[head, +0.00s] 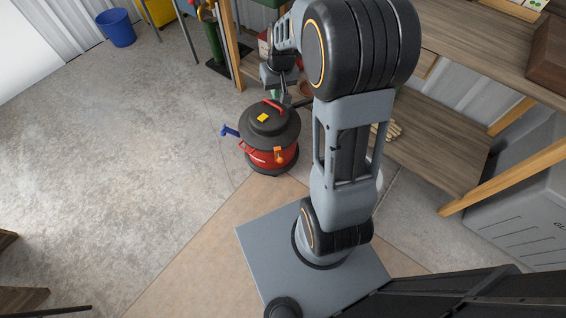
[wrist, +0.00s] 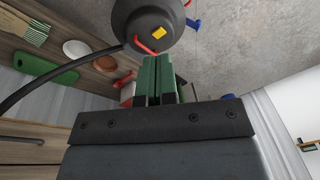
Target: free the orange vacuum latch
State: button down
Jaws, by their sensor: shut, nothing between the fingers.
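The vacuum (head: 270,135) stands on the floor, a red drum with a round black lid, a red top handle and a yellow label. The orange latch (head: 279,154) sits on its front side at the lid's rim, right of centre in the head view. My gripper (head: 283,94) is above the far edge of the lid, apart from the latch. In the wrist view its green fingers (wrist: 158,78) are together and empty, pointing at the lid (wrist: 155,22) near the red handle. I cannot make out the orange latch in the wrist view.
A blue part (head: 230,131) juts from the vacuum's left side. A black hose (wrist: 60,75) runs to the lid in the wrist view. Wooden shelving (head: 440,150) stands at the right. A blue bucket (head: 117,28) stands far left. The concrete floor left of the vacuum is clear.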

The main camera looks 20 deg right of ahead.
jog(key=w+d+f+b, duration=0.2)
jog(key=d+f+b, duration=0.1)
jog(key=f, duration=0.7)
jog(key=w+d+f+g+b, duration=0.1)
jog(key=f+b, duration=0.3)
jog(key=f, duration=0.7)
jog(key=w+d+f+m+y+b, duration=0.1)
jog(key=w+d+f+b, duration=0.2)
jog(key=f, duration=0.8)
jog(key=shift+w+d+f+b, duration=0.2)
jog(key=shift+d+b, duration=0.15)
jog(key=shift+d, duration=0.5)
jog(key=shift+s+f, duration=0.1)
